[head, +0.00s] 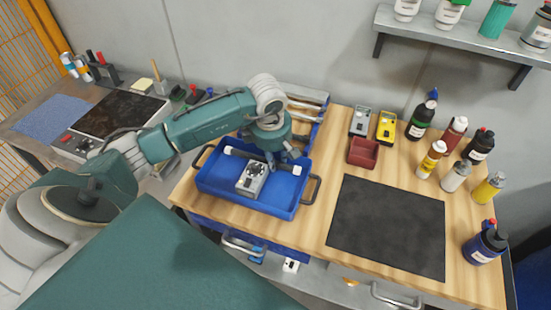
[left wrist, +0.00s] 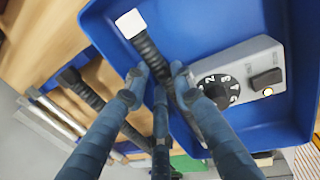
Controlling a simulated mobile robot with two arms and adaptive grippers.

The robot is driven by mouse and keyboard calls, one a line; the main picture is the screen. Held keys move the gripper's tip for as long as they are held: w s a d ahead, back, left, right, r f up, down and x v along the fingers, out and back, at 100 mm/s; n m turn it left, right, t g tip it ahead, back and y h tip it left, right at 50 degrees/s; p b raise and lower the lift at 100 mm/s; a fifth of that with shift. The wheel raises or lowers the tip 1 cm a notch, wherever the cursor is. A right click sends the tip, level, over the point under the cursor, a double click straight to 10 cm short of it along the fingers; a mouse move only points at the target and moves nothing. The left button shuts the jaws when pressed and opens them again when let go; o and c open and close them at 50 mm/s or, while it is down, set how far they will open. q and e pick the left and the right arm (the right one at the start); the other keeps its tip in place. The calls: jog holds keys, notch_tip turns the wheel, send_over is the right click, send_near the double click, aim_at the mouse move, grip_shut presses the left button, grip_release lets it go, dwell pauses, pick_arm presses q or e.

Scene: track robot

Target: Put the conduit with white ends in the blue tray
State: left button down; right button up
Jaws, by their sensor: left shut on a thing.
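The conduit with white ends is dark and ribbed. One white end (head: 228,150) shows over the left part of the blue tray (head: 212,182), the other near its right side. My left gripper (head: 271,163) points down over the tray and is shut on the conduit. In the left wrist view the fingers (left wrist: 158,80) close around the ribbed conduit (left wrist: 150,50), and one white end shows beyond them. The conduit lies within the tray's outline; whether it touches the floor is unclear. My right gripper is not in view.
A grey dial box (head: 251,178) sits in the tray beside the conduit. Behind the tray is a rack (head: 304,103) with other conduits. A red bin (head: 363,151), meters and several bottles stand to the right. A black mat (head: 388,225) is bare.

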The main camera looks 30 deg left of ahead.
pick_arm(q)
jog(key=shift+f, duration=0.45)
jog(key=shift+f+b, duration=0.35)
jog(key=shift+b, duration=0.1)
jog(key=c, duration=1.9)
grip_release()
jog(key=shift+s, duration=0.1)
jog(key=shift+o, duration=0.8)
jog(key=shift+s, duration=0.1)
